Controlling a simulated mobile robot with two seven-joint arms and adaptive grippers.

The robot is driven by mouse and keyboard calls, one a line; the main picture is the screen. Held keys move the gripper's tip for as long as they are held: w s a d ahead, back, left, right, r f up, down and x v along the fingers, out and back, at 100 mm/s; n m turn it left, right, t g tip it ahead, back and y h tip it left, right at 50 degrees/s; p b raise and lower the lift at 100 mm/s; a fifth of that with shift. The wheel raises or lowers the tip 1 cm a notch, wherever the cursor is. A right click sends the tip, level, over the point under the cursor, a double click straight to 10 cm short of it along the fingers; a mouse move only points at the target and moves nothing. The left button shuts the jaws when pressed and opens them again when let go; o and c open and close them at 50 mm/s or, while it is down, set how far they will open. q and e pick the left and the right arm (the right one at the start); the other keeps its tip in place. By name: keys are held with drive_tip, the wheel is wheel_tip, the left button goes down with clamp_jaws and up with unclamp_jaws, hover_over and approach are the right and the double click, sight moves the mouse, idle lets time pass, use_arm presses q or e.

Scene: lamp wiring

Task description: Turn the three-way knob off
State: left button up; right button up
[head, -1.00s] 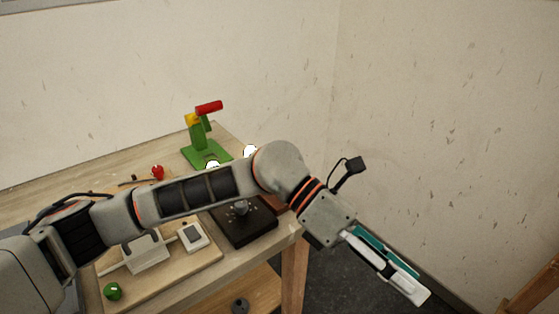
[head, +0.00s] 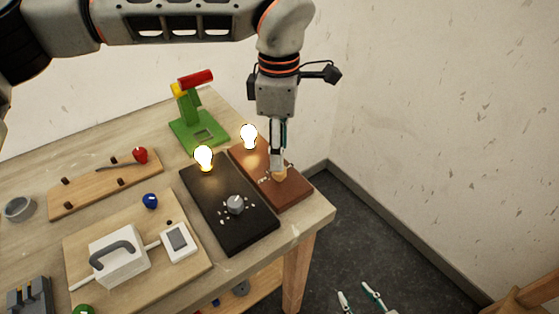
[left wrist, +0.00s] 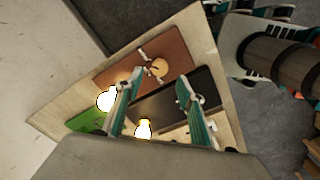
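A brown board (head: 293,192) at the table's right end carries a tan knob (head: 281,175) and a lit bulb (head: 249,136). Beside it, a black board (head: 250,226) carries a grey knob (head: 235,204) ringed by pale marks and another lit bulb (head: 204,157). My left gripper (head: 277,168) points down at the tan knob and partly hides it. In the left wrist view its fingers (left wrist: 160,78) are apart, with the tan knob (left wrist: 159,67) lined up between the tips; contact cannot be told. My right gripper (head: 360,296) is open and empty, low beyond the table.
A green stand (head: 198,138) with a red top is at the back. A wooden board with a red knob (head: 141,155) and a board with a white box (head: 119,256) lie left. A blue knob (head: 151,200) is near the box. Floor is clear right of the table.

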sight(279, 174)
use_arm(q)
drive_tip(key=shift+f, duration=2.55)
clamp_jaws()
